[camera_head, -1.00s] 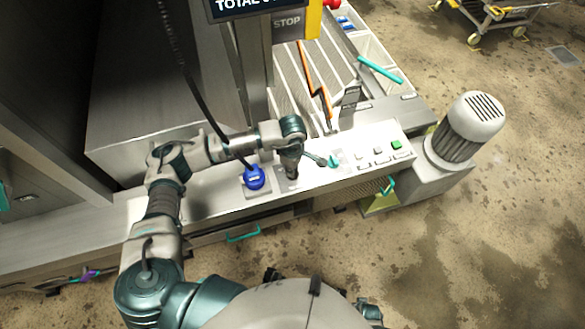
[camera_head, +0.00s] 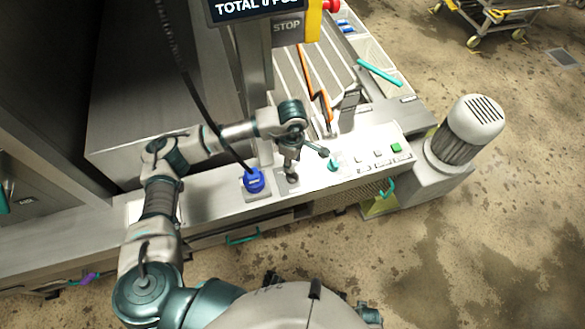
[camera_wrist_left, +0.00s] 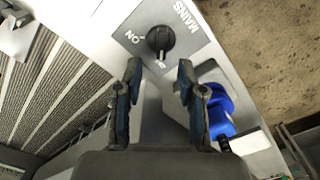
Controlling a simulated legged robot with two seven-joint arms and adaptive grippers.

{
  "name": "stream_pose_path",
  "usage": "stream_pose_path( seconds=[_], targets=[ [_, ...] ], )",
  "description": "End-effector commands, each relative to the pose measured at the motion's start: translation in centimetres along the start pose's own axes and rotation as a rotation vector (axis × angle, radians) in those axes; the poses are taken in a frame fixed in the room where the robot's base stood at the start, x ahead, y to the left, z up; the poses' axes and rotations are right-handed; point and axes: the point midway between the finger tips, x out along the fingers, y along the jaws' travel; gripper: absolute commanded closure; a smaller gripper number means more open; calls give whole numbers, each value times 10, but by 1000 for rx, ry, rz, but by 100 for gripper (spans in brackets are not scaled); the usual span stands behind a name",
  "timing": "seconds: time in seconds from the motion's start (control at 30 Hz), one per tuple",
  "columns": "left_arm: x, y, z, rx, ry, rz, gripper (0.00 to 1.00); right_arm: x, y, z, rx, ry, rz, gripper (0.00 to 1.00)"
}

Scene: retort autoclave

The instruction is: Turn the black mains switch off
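The black mains switch (camera_wrist_left: 160,40) is a round rotary knob on a grey plate marked MAINS in the left wrist view. Its grip bar runs roughly up and down in that picture. An ON label lies left of it, and a label below it is too small to read. In the head view the switch (camera_head: 292,177) sits on the steel ledge. My left gripper (camera_wrist_left: 160,72) is open and empty, its fingers apart from the knob. In the head view this gripper (camera_head: 290,160) is just above the switch. My right gripper is not clearly visible.
A blue plug (camera_head: 253,180) with a black cable is left of the switch, and shows beside my finger in the wrist view (camera_wrist_left: 218,112). A teal knob (camera_head: 333,163) and a green button (camera_head: 396,147) are to the right. A motor (camera_head: 468,125) stands beyond.

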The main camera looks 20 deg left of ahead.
Motion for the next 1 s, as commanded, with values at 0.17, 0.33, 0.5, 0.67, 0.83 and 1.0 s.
stream_pose_path(
  seconds=[0.17,0.33,0.5,0.67,0.83,1.0],
  targets=[
    [-36,1,0,0,0,3,60,0,0,0,0,0,0,100],
    [-52,1,0,-1,-1,1,60,0,0,0,0,0,1,100],
    [-55,1,0,-1,0,0,60,0,0,0,0,-1,1,100],
    [-55,1,0,-1,0,0,60,0,1,0,0,-2,1,100],
    [-55,1,0,-1,0,0,60,0,1,0,0,-2,1,100],
    [-55,1,0,-1,0,0,60,0,1,-1,0,-1,1,100]
  ],
)
